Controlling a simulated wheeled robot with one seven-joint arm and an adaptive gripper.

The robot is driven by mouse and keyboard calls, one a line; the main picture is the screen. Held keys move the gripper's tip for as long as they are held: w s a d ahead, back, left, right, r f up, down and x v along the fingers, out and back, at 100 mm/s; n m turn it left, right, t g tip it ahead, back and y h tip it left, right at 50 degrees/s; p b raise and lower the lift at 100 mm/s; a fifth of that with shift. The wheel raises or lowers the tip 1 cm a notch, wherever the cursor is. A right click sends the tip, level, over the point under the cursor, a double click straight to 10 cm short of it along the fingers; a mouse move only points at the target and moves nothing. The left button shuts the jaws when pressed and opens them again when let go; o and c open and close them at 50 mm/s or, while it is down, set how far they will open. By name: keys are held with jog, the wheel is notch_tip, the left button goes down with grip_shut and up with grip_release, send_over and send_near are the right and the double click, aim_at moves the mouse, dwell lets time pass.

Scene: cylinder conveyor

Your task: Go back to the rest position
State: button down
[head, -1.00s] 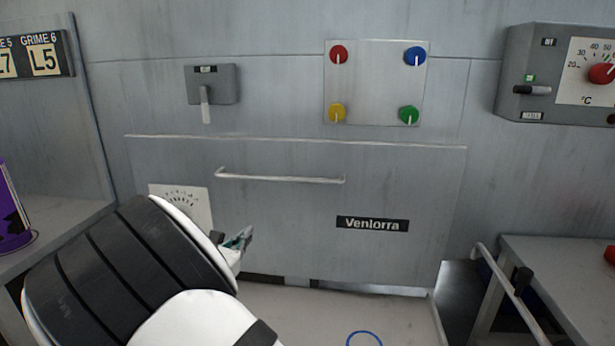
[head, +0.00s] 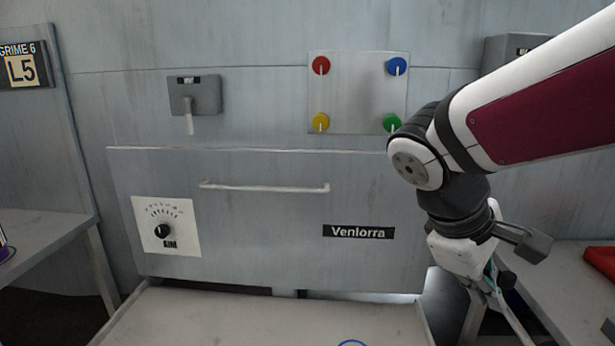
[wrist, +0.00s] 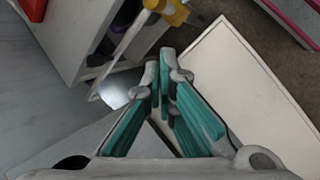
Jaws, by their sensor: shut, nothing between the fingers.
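My gripper (head: 497,285) hangs from my arm at the right of the head view, pointing down, in front of the gap between the grey machine and the right-hand table. Its fingers are partly hard to make out there. In the wrist view my gripper (wrist: 161,72) shows its teal-padded fingers with their tips together and nothing between them. The floor and the edges of furniture lie below it.
The grey Venlorra machine (head: 260,235) has a handle (head: 265,187), a dial (head: 163,231) and a panel of coloured knobs (head: 358,92). A pale tray (head: 230,318) juts out below. A table with a red object (head: 602,260) stands right; another table (head: 45,232) stands left.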

jog(key=s+a+f+m+y, duration=0.1)
jog(key=s+a+m+y, duration=0.2)
jog(key=s, duration=0.6)
jog(key=s+a+f+m+y, duration=0.1)
jog(key=s+m+y, duration=0.25)
jog(key=s, duration=0.65)
notch_tip(320, 180, up, 22)
jog(key=t+p, duration=0.3)
jog(key=p, duration=1.7)
jog(key=shift+a+m+p, duration=0.35)
jog(key=shift+a+p, duration=0.05)
jog(key=shift+a, duration=0.05)
jog(key=shift+s, duration=0.1)
